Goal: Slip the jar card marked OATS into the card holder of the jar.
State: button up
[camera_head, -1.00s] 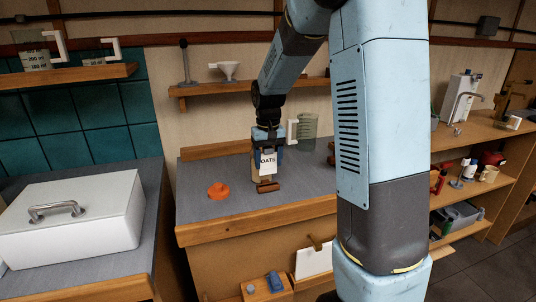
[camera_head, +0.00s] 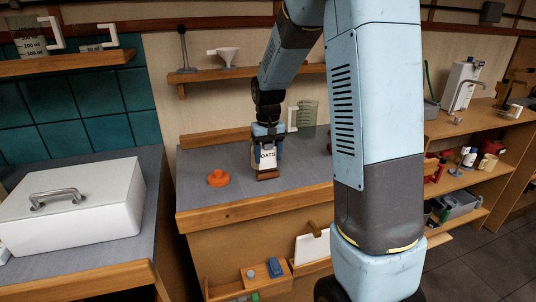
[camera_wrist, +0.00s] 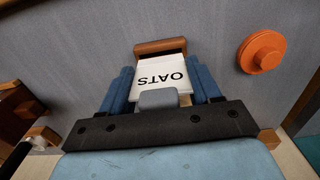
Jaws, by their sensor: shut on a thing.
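The white card marked OATS (camera_head: 267,156) is held in my gripper (camera_head: 267,146) above the grey counter. In the wrist view the card (camera_wrist: 160,76) lies between the two blue fingers (camera_wrist: 160,88), with its lettering upside down. A small brown wooden block (camera_head: 267,174) is just below the card's lower edge. In the wrist view this block (camera_wrist: 160,46) is at the card's far edge; I cannot tell whether they touch. I cannot clearly make out the jar or its card holder; my gripper and the card hide what is behind them.
An orange knobbed disc (camera_head: 218,178) lies on the counter (camera_head: 215,203) left of my gripper. A clear jug with a white handle (camera_head: 308,118) stands behind, to the right. A shelf with a funnel (camera_head: 226,56) is above. The counter's front left is clear.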

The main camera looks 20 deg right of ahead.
jog(key=shift+f, duration=1.2)
dwell(1.0)
jog(key=shift+s, duration=0.1)
grip_shut()
jog(key=o, duration=1.6)
grip_release()
jog(key=shift+c, duration=0.2)
jog(key=shift+r, duration=0.45)
notch_tip(320, 180, up, 17)
jog(key=shift+f, duration=0.1)
